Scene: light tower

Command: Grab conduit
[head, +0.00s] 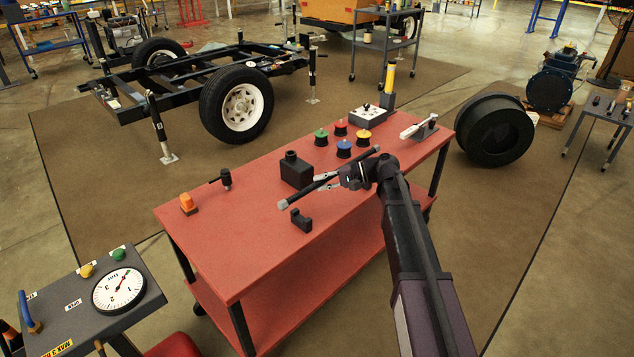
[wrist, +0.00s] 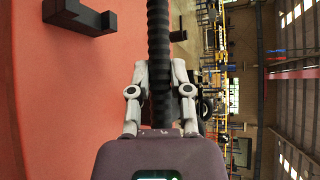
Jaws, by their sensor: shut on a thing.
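The conduit (head: 309,190) is a long dark ribbed rod with a grey end cap, held tilted above the red table. In the wrist view the conduit (wrist: 160,50) runs up the picture between the two grey fingers. My gripper (head: 326,182) is shut on the conduit near its middle; in the wrist view my gripper (wrist: 160,85) has a finger on each side of it. A black U-shaped holder (head: 301,220) stands on the table below the conduit's capped end; it also shows at the upper left of the wrist view (wrist: 80,18).
The red table (head: 240,245) carries a black block (head: 296,170), an orange piece (head: 187,203), a small black fitting (head: 226,179) and several coloured spools (head: 344,149). A grey panel with a gauge (head: 118,290) stands at lower left. The table's left front is clear.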

